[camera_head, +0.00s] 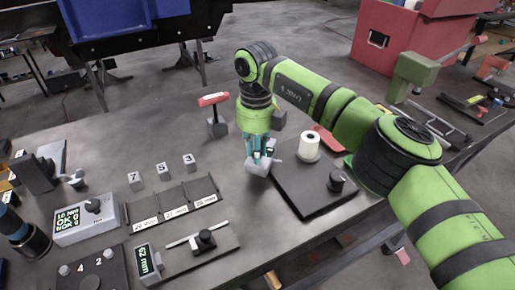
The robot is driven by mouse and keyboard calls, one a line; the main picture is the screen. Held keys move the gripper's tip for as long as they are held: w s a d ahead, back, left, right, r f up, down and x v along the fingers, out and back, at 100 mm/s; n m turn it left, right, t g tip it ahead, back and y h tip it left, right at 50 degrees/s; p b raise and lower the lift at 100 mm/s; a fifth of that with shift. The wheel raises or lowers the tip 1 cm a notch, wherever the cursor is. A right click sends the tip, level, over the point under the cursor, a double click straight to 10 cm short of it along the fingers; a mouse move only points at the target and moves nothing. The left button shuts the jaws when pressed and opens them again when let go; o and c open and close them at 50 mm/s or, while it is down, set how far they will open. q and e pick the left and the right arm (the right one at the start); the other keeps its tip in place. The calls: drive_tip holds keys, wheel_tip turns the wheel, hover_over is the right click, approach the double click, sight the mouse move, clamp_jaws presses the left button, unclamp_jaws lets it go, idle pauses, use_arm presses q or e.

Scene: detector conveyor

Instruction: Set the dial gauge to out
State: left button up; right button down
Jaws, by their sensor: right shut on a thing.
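My right gripper (261,146) points down at the left edge of a dark flat plate (310,200). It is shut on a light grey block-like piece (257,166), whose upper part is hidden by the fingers. I cannot tell whether this piece touches the plate or the table. I cannot tell for sure which thing is the dial gauge. A grey box (88,223) with a lit display and a black knob stands at the left. My left gripper is not in view.
A white roll (308,146) and a black knob (337,180) stand on the plate. A red-topped stand (216,118) is behind. Three numbered cubes (163,170) stand behind a labelled tray (173,213). The table (105,145) is clear at the back left.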

drive_tip(key=c, duration=1.1)
unclamp_jaws()
drive_tip(key=shift+w+r, duration=0.2)
drive_tip(key=shift+r, duration=0.1)
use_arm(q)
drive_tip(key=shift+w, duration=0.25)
use_arm(e)
drive_tip(key=shift+a+f, duration=0.2)
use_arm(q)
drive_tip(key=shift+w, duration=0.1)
use_arm(e)
wheel_tip(320, 180, up, 12)
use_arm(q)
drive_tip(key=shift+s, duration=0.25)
